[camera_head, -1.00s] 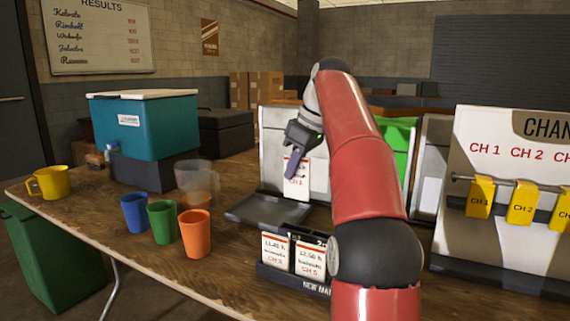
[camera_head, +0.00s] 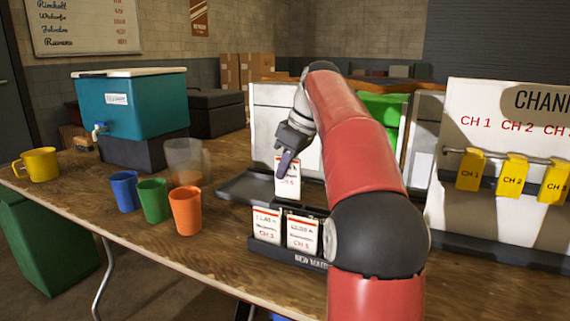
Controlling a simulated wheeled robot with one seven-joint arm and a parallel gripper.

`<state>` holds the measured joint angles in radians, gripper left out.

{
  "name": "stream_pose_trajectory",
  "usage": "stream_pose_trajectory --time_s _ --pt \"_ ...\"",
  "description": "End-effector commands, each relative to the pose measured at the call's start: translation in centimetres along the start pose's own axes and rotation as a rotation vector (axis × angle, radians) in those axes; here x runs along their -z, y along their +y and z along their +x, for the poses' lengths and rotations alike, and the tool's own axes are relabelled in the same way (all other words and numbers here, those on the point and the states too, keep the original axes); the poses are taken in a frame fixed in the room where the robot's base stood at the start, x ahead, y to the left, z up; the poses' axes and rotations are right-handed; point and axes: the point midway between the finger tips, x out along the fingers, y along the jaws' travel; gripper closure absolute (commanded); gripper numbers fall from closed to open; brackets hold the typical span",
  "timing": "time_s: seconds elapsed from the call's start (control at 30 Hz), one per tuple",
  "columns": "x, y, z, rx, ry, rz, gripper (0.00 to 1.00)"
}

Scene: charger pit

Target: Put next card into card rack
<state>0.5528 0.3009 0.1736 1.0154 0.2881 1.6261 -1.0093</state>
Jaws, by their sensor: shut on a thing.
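My gripper (camera_head: 288,158) is shut on a white card (camera_head: 288,187) with red lettering. The card hangs upright below the fingers. Just in front of it stands a low dark card rack (camera_head: 285,256), its front label partly hidden by my arm. Two white cards stand side by side in it: a left card (camera_head: 267,225) and a right card (camera_head: 302,232). The held card is above and behind these two; I cannot tell whether its lower edge touches the rack. My arm covers the rack's right part.
A dark tray (camera_head: 238,190) lies behind the rack. Blue (camera_head: 124,191), green (camera_head: 153,201) and orange (camera_head: 186,211) cups stand left, with a clear pitcher (camera_head: 183,160).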

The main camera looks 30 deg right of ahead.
Motion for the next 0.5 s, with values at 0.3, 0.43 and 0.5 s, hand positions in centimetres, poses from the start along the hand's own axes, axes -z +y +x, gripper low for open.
stream_pose_trajectory --time_s 0.3,0.43,0.5 --pt "-0.8 0.0 1.9 0.001 0.0 0.0 1.0" --pt "-1.0 0.0 2.5 0.001 0.0 0.001 1.0" --pt "-1.1 0.0 2.7 0.001 0.0 0.001 1.0"
